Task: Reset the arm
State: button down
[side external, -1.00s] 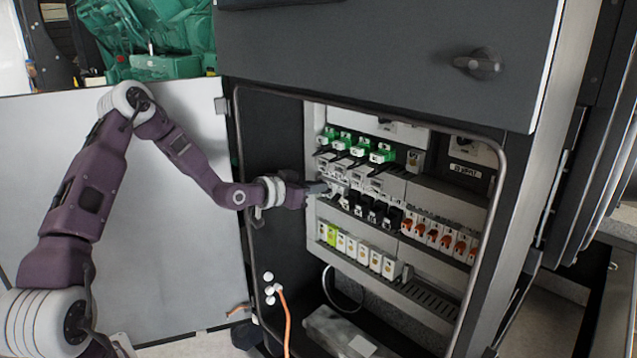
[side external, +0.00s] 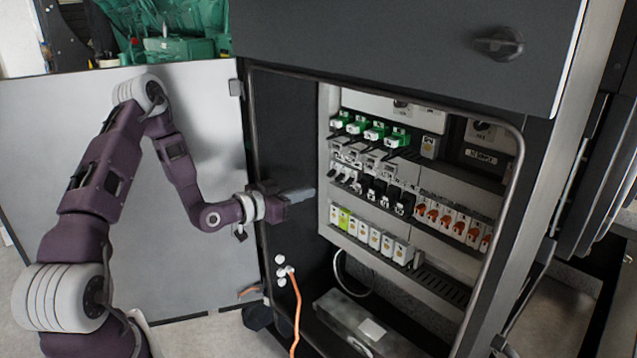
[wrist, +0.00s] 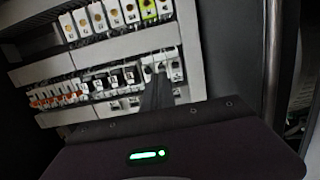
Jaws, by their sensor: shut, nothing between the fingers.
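My gripper (side external: 300,195) is at the left side of the open cabinet's doorway, its fingers together with nothing held. In the side view there is a visible gap between its fingertips and the panel of breakers (side external: 372,190). In the wrist view the shut fingers (wrist: 157,92) point at the white breakers at the end of the middle row. That row has white, black (side external: 385,195) and orange-levered breakers (side external: 446,217). Green connectors (side external: 372,130) sit in the row above, and white and lime terminal blocks (side external: 370,235) in the row below.
The cabinet's door frame (side external: 512,185) surrounds the opening, with a dark upper door and knob (side external: 498,43) above. A light grey panel (side external: 100,150) stands behind my arm. An orange cable (side external: 297,315) hangs at the lower left. A grey box (side external: 350,318) lies on the cabinet floor.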

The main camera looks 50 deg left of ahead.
jog(key=shift+s+f, duration=0.15)
jog(key=shift+s, duration=0.65)
jog(key=s+d+r+m+g+y, duration=0.2)
jog(key=s+d+r+g, duration=0.5)
jog(key=s+d+r, duration=0.15)
jog(key=s+d+r+g, duration=0.1)
jog(key=s+d, duration=0.2)
jog(key=s, duration=0.4)
jog(key=s+d+r+n+g+h, duration=0.1)
jog(key=s+d+r, duration=0.1)
jog(key=s, duration=0.6)
jog(key=s+d+r+n+g+h, duration=0.1)
jog(key=s+d+r, duration=0.1)
jog(key=s, duration=0.6)
jog(key=shift+d+g, duration=0.3)
jog(key=shift+d, duration=0.6)
